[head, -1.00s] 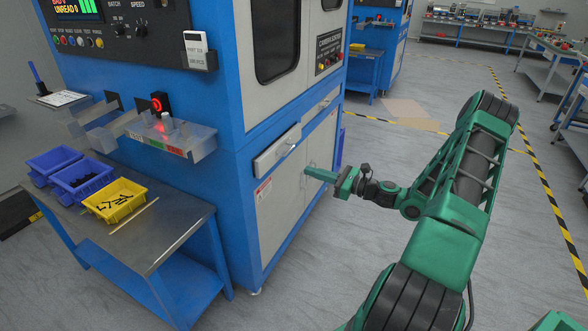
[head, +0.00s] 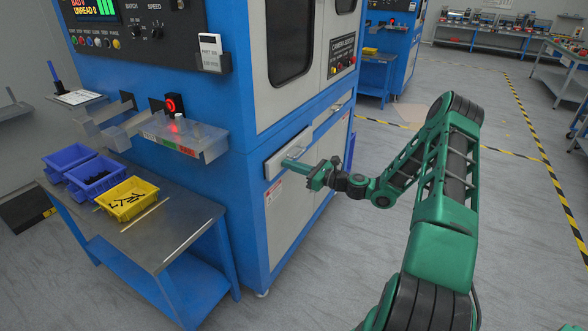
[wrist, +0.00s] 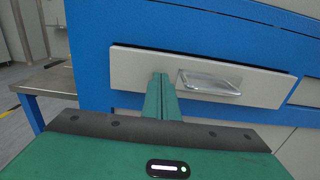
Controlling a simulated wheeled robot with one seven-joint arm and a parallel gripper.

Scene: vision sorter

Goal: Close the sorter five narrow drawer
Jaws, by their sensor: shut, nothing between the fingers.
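The narrow drawer (head: 303,139) is a pale grey front low on the blue sorter cabinet. In the wrist view its front (wrist: 137,62) stands slightly proud, with a dark gap along its top edge. Its metal bar handle (wrist: 208,84) is just right of my fingers. My gripper (head: 287,163) is shut and empty, with its fingers pointing at the drawer front. In the wrist view the fingertips (wrist: 160,80) overlap the front left of the handle. I cannot tell whether they touch it. In the head view my fingers partly hide the front and handle.
A steel table (head: 150,238) with two blue bins and a yellow bin (head: 128,198) stands left of the drawer. A clear chute (head: 195,140) juts out above it. Another panel with a handle (head: 338,105) is to the right. The floor (head: 340,270) in front is open.

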